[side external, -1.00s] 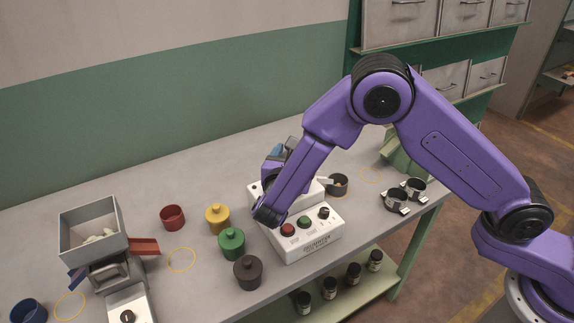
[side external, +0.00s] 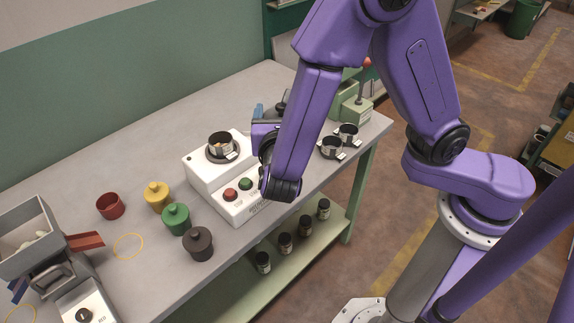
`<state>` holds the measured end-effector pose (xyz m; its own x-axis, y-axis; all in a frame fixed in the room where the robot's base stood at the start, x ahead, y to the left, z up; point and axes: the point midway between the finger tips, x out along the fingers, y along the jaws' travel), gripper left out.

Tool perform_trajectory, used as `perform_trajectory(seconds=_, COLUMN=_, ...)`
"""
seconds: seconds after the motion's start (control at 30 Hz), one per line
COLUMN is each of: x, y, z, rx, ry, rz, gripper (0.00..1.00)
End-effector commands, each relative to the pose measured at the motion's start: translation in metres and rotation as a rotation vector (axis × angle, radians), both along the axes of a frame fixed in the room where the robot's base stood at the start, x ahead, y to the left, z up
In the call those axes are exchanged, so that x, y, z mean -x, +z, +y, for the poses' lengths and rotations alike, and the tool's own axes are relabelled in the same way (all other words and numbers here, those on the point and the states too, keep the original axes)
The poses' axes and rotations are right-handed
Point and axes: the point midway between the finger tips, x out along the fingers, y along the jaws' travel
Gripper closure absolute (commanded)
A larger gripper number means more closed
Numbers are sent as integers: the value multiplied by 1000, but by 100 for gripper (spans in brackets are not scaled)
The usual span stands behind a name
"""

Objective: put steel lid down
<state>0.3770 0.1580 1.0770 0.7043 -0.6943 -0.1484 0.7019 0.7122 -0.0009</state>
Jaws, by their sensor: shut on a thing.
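My gripper (side external: 265,138) is partly hidden behind my own purple forearm, beside the right end of the white scale-like box. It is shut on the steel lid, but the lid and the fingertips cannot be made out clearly. An open dark steel cup (side external: 220,143) with some light-brown contents stands on the white box (side external: 203,172). Whether the held lid touches any surface is hidden.
Yellow (side external: 157,197), green (side external: 176,219) and dark grey (side external: 199,244) lidded pots stand left of the button panel (side external: 236,204). A red cup (side external: 110,206) and a hopper (side external: 30,232) are farther left.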

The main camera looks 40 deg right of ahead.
Motion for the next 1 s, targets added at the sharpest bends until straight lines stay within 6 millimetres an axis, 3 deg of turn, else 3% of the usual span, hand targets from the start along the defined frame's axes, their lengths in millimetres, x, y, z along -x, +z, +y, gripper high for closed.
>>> perform_trajectory(seconds=0.27, x=40, y=-20, z=-19, rx=4, ry=8, rz=1, gripper=55)
perform_trajectory(seconds=0.6, x=86, y=-32, z=-57, rx=6, ry=3, rz=0, gripper=55)
perform_trajectory(seconds=1.0, x=116, y=-34, z=-92, rx=5, ry=-5, rz=1, gripper=55)
